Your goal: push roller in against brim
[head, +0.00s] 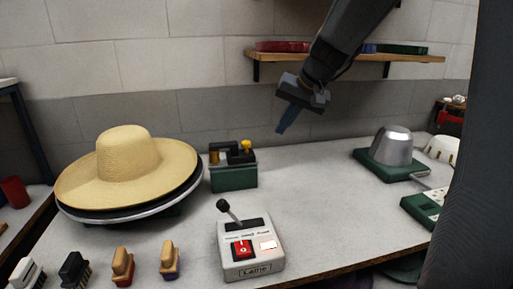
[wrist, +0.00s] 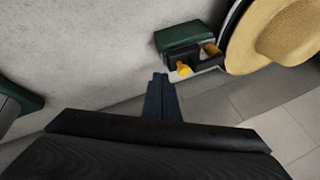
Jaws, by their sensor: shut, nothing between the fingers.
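The straw hat (head: 125,165) lies on a dark round plate with a light rim, its wide brim reaching right; it also shows in the wrist view (wrist: 270,38). The roller unit (head: 233,172) is a green block with black arms, a brass roller (head: 214,156) and a yellow knob (head: 246,146). The roller is close to the brim's right edge; I cannot tell whether they touch. In the wrist view the yellow knob (wrist: 183,69) stands out from the green block (wrist: 178,36). My gripper (head: 283,128) is shut and empty, in the air right of the roller unit.
A control box (head: 248,248) with a lever and red switch stands at the front. Several brushes (head: 122,263) lie front left. A metal dome on a green base (head: 392,148) stands right. A wall shelf (head: 350,57) hangs behind my arm. The table's middle is clear.

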